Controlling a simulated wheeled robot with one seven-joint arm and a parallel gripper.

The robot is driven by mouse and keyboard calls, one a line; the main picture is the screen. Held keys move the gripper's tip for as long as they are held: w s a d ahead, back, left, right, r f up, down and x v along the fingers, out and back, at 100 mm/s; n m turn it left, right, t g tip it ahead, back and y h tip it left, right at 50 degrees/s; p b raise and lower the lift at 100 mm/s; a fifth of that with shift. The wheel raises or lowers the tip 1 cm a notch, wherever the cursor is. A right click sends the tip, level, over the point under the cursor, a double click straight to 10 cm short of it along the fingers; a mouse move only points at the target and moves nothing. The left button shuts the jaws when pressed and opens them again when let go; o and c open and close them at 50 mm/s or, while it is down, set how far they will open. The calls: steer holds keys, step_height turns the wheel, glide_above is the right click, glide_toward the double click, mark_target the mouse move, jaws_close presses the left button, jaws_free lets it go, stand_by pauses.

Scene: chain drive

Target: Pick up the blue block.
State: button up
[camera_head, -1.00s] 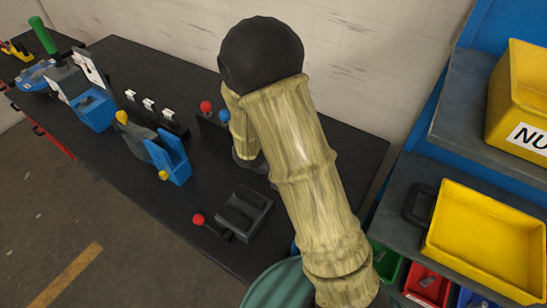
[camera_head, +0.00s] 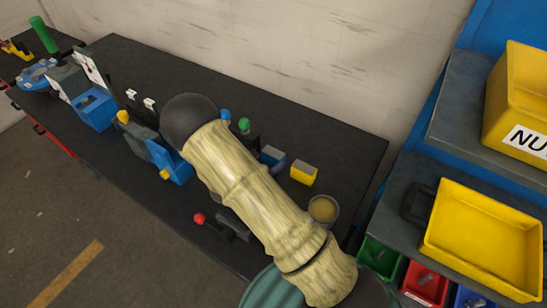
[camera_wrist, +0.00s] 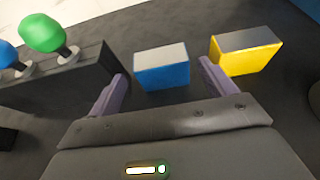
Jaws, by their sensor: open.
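The blue block (camera_wrist: 162,70), with a grey top, stands on the dark bench in the wrist view, ahead of my gripper (camera_wrist: 160,92) and between the lines of its two fingers. The fingers are apart with nothing between them, and I cannot tell the exact gap to the block. In the head view the blue block (camera_head: 272,157) is on the bench to the right of my arm. My gripper is hidden behind my arm in that view.
A yellow block (camera_wrist: 247,51) stands close to the right of the blue one. A dark stand (camera_wrist: 62,92) with green and blue knobs is at the left. In the head view a round container (camera_head: 323,210) is near the bench's right end. A wall (camera_head: 330,55) runs behind.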

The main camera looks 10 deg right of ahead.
mark_target(273, 153)
steer(key=shift+x, duration=0.85)
steer(key=p+x, duration=0.1)
steer(key=x, duration=0.1)
steer(key=p+x, duration=0.1)
steer(key=x, duration=0.1)
steer(key=shift+w+d+r+p, duration=0.1)
steer(key=shift+w+d+p, duration=0.2)
steer(key=shift+p, duration=0.05)
steer(key=shift+w+d, duration=0.15)
steer(key=shift+w, duration=0.05)
steer(key=c, duration=1.7)
